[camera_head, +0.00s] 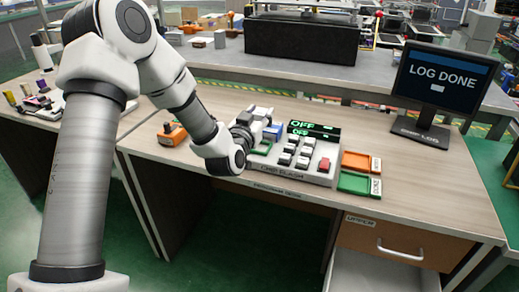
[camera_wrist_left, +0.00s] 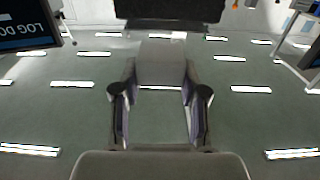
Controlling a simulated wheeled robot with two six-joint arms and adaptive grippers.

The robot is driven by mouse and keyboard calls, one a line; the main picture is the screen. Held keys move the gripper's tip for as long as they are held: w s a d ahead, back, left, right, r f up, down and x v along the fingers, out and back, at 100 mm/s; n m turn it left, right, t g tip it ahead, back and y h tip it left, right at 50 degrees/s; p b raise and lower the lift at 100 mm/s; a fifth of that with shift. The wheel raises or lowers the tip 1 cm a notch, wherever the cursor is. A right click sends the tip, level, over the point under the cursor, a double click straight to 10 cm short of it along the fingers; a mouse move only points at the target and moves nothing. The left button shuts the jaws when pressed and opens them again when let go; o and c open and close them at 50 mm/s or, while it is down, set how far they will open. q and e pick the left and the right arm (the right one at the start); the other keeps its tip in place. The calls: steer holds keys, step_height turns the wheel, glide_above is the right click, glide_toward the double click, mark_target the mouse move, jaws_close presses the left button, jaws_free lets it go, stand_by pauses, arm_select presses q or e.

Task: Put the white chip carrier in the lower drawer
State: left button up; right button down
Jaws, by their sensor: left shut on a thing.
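My left gripper (camera_head: 268,118) is over the left part of the chip flash panel. It also shows in the wrist view (camera_wrist_left: 160,72), shut on a pale block (camera_wrist_left: 160,60) between its fingertips, which looks like the white chip carrier. In the head view the fingers and wrist hide much of the carrier. The lower drawer (camera_head: 372,273) stands open below the closed upper drawer (camera_head: 400,238) at the right of the desk; its pale inside shows, cut off by the picture's bottom edge. My right gripper is not in view.
The flash panel (camera_head: 318,174) has several keys and a lit green display. An orange tray (camera_head: 361,162) and a green tray (camera_head: 359,184) lie to its right. A monitor (camera_head: 440,80) reads "LOG DONE". An orange tool (camera_head: 172,133) lies left. The desk's right front is clear.

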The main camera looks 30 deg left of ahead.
arm_select(q)
step_height(320, 180, down, 9)
steer(key=shift+f+b, duration=0.2)
steer(key=shift+b, duration=0.5)
steer(key=shift+c, duration=0.3)
steer(key=shift+f, duration=0.15)
steer(key=shift+c, duration=0.9)
steer(key=o, duration=1.1)
steer(key=shift+w+a+f, duration=0.1)
